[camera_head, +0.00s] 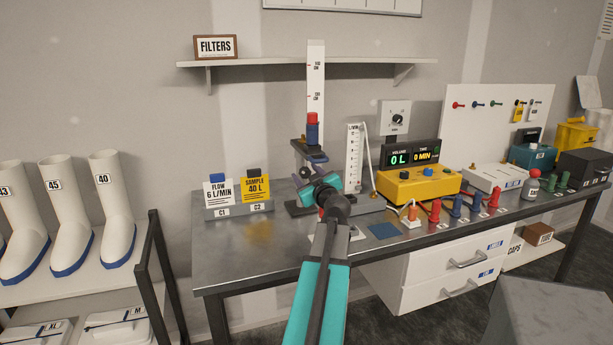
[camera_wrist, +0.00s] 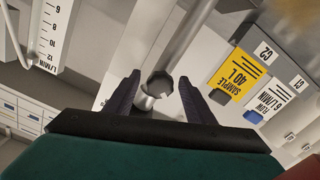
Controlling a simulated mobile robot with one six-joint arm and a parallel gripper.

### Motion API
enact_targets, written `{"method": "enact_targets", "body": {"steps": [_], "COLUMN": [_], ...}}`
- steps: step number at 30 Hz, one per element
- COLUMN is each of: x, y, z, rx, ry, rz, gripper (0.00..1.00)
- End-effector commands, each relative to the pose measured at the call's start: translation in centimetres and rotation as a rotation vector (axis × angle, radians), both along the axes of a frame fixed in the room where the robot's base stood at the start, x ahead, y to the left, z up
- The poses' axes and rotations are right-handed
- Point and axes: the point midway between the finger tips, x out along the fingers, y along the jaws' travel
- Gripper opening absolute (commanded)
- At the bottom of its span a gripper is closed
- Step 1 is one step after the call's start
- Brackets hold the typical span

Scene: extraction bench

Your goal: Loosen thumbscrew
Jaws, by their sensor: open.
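The thumbscrew is a dark round knob (camera_wrist: 159,85) with a pale metal part, beside a grey metal rod (camera_wrist: 187,42) in the wrist view. My gripper (camera_wrist: 160,77) is open, with one dark finger on each side of the knob. Gaps show between the knob and both fingers. In the head view my gripper (camera_head: 312,170) is at the upright stand on the bench, below a red and blue cylinder (camera_head: 312,130) held on the stand. The knob cannot be made out clearly there.
A card rack (camera_head: 239,210) with white and yellow cards stands left of the stand. A flow gauge (camera_head: 353,155) and a yellow pump box (camera_head: 418,187) stand to the right. Several red and blue pieces line the bench's front right. The bench's (camera_head: 240,265) front left is clear.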

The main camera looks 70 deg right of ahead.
Motion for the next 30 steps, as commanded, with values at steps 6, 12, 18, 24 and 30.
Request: {"method": "enact_targets", "body": {"steps": [6,12,18,24,30], "x": [-0.01,-0.03,-0.05,-0.09,-0.14], "y": [0.02,0.00,0.00,-0.01,-0.02], "z": [0.00,0.01,0.17,0.25,0.15], "rx": [0.000,0.000,-0.012,-0.051,-0.084], "ry": [0.000,0.000,0.014,0.064,0.103], "rz": [0.000,-0.001,-0.001,-0.003,-0.003], "gripper": [0.34,0.08,0.08,0.08,0.08]}}
